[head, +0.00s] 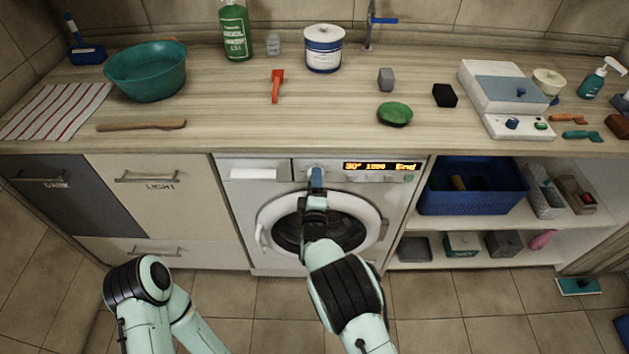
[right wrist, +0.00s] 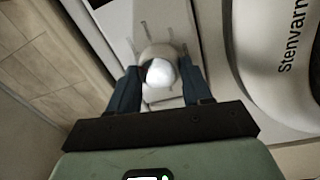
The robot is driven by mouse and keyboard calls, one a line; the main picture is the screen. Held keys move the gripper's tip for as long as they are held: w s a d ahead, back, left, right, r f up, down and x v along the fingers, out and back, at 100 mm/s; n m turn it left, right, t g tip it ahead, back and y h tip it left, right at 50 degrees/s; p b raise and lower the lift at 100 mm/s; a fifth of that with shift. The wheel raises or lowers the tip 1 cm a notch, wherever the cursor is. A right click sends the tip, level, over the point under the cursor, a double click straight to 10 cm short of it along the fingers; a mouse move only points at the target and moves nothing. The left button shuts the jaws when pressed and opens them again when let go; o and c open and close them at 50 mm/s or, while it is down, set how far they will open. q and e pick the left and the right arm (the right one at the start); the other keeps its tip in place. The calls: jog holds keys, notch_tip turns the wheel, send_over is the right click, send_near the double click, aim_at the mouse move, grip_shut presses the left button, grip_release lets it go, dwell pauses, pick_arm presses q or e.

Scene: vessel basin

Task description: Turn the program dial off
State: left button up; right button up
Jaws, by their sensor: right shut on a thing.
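The washing machine (head: 268,172) stands under the counter, its round door (head: 376,222) closed. Its lit display (head: 380,167) ends in the word "End". In the right wrist view the program dial (right wrist: 160,72) is a round pale knob with a bright white face, with short marks around it on the panel. My right gripper (head: 316,179) is at the control panel, left of the display. Its two blue fingers (right wrist: 157,85) are shut on the dial, one on each side. In the head view the gripper mostly hides the dial. My left arm shows at the lower left, without its gripper.
The counter above holds a green bowl (head: 147,72), a red-handled tool (head: 277,86), a green soap (head: 395,114) and a white scale-like device (head: 505,90). A blue basket (head: 470,200) sits on the shelf right of the machine.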

jog(key=shift+d+n+y, duration=0.15)
jog(key=shift+n+y, duration=0.35)
jog(key=shift+n, duration=4.1)
jog(key=shift+p, duration=0.3)
jog(key=o, duration=1)
jog(key=shift+o, duration=0.2)
jog(key=s, duration=1.3)
jog(key=shift+s+d+f, duration=0.15)
jog(key=shift+d+f, duration=0.15)
jog(key=shift+f, duration=0.05)
